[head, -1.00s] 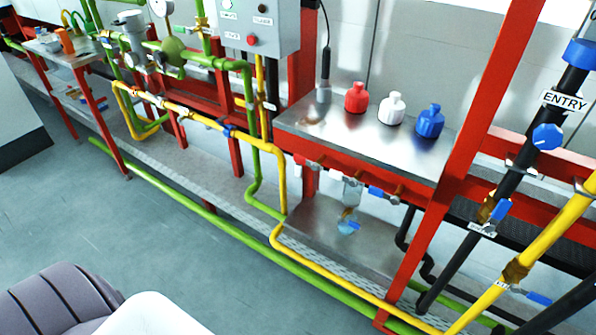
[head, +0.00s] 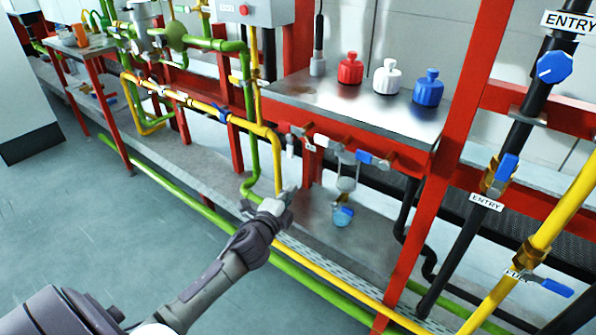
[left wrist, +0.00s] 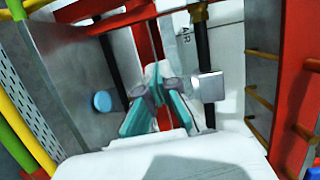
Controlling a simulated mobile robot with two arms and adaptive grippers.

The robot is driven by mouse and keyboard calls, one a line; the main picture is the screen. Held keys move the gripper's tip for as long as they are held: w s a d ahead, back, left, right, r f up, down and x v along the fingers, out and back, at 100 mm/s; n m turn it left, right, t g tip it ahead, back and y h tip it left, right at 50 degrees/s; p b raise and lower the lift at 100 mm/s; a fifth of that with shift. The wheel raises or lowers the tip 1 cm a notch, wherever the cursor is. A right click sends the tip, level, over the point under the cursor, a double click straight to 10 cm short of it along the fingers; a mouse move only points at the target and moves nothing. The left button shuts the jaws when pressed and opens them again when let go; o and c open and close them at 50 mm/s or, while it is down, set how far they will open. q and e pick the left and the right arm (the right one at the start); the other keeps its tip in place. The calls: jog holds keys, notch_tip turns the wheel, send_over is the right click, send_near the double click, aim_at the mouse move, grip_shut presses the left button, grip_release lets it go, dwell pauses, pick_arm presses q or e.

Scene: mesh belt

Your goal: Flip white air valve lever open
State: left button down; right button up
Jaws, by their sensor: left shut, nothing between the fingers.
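The white valve lever (head: 328,142) hangs at the front edge of the metal shelf, between a red lever (head: 297,130) and a blue lever (head: 373,160). It lies along the red rail. My left gripper (head: 286,200) reaches in from the lower left, below and left of the levers, apart from them. In the left wrist view its teal fingers (left wrist: 160,78) are together with nothing between them. I cannot make out the white lever there. My right gripper is in neither view.
Red, white (head: 387,77) and blue bottles stand on the metal shelf (head: 300,88). A yellow pipe (head: 277,165) and green pipes run close to my left gripper. A red post (head: 450,150) stands to the right. A blue-topped cup (head: 343,216) is on the lower shelf.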

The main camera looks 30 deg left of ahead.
aim_at(290, 146)
pick_arm(q)
notch_tip(290, 146, up, 3)
jog(key=shift+w+d+f+m+t, duration=0.1)
jog(key=shift+d+f+m+t, duration=0.05)
jog(key=shift+m+t, duration=0.15)
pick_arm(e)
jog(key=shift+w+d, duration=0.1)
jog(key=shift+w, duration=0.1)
pick_arm(q)
jog(key=w+a+b, duration=0.1)
jog(key=w+a, duration=0.4)
jog(key=w, duration=0.5)
jog(key=shift+a, duration=0.35)
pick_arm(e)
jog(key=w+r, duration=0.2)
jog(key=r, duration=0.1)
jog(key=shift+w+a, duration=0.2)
pick_arm(q)
jog(key=shift+f, duration=0.1)
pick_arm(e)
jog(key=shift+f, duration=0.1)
